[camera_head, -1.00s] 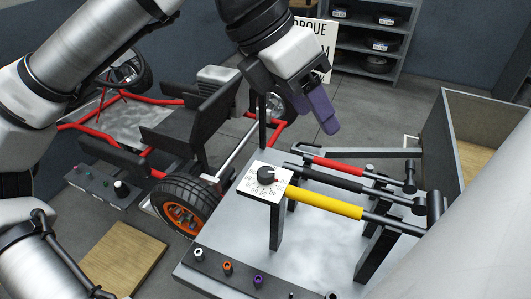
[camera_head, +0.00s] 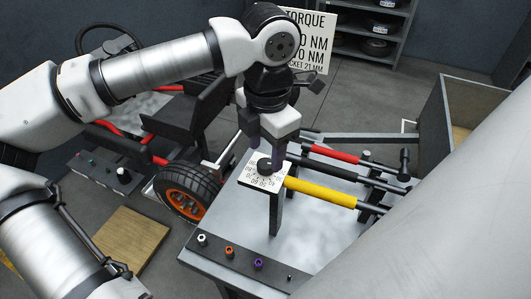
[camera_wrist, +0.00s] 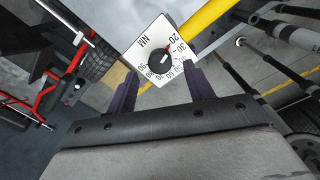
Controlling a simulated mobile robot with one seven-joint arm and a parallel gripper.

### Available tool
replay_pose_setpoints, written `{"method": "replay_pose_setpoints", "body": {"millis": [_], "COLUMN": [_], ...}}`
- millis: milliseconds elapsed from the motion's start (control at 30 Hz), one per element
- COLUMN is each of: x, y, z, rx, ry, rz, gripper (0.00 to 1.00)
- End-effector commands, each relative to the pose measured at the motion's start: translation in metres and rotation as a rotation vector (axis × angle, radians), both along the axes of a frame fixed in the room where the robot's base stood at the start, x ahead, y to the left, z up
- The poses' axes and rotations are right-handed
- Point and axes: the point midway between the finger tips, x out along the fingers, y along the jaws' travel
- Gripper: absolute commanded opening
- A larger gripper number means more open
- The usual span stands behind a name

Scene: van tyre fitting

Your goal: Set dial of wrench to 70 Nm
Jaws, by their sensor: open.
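The knob (camera_wrist: 158,61) shows in the wrist view on the numbered plate (camera_wrist: 146,40), marked NM. A small red mark is near the 20 and 30 side; the exact setting is too small to read surely. My gripper (camera_head: 266,152) points down just above the knob, its purple fingers open on either side. In the wrist view the open fingers (camera_wrist: 160,76) appear below the knob, not visibly touching it.
Wrenches with red (camera_head: 333,153) and black (camera_head: 330,172) grips lie behind the yellow one. Several coloured sockets (camera_head: 229,252) stand along the bench's front edge. A wheel (camera_head: 187,194) is close left of the bench. A torque sign (camera_head: 308,40) stands behind.

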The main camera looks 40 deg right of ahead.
Motion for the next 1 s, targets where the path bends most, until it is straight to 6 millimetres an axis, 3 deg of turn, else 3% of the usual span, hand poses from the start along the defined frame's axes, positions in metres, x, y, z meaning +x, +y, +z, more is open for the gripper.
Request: {"method": "replay_pose_setpoints", "body": {"millis": [233, 567, 900, 1000], "x": [0.001, 0.001, 0.001, 0.001], "y": [0.000, 0.000, 0.000, 0.000], "z": [-0.028, -0.032, -0.032, -0.032], "rx": [0.000, -0.001, -0.001, -0.001], "ry": [0.001, 0.000, 0.000, 0.000], "rz": [0.000, 0.000, 0.000, -0.001], "gripper": [0.52, 0.52, 0.10, 0.07]}}
